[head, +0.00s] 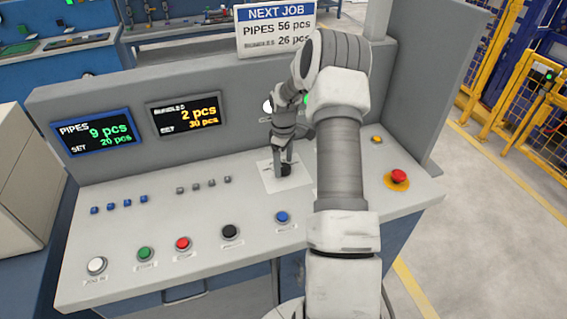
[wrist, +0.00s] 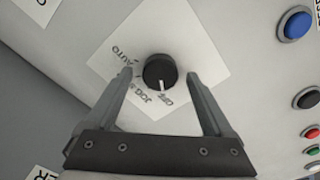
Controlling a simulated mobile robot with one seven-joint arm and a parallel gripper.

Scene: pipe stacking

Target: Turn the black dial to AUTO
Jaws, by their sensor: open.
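The black dial (wrist: 160,71) sits on a white label plate (wrist: 205,50) marked AUTO, JOG and OFF. Its white pointer line points down in the wrist view, at the OFF mark; AUTO is to the left. My gripper (wrist: 159,76) is open, with one fingertip on each side of the dial and a visible gap to each. In the head view the dial (head: 286,170) is partly hidden by my gripper (head: 283,165), which reaches down over it. I cannot tell how deep the fingertips are around the dial.
The sloping console carries white, green, red, black and blue buttons (head: 282,217) along its front. A red emergency button (head: 398,176) is at the right. Two screens (head: 97,132) and a NEXT JOB sign (head: 276,27) are behind. Small blue and grey buttons lie left of the dial.

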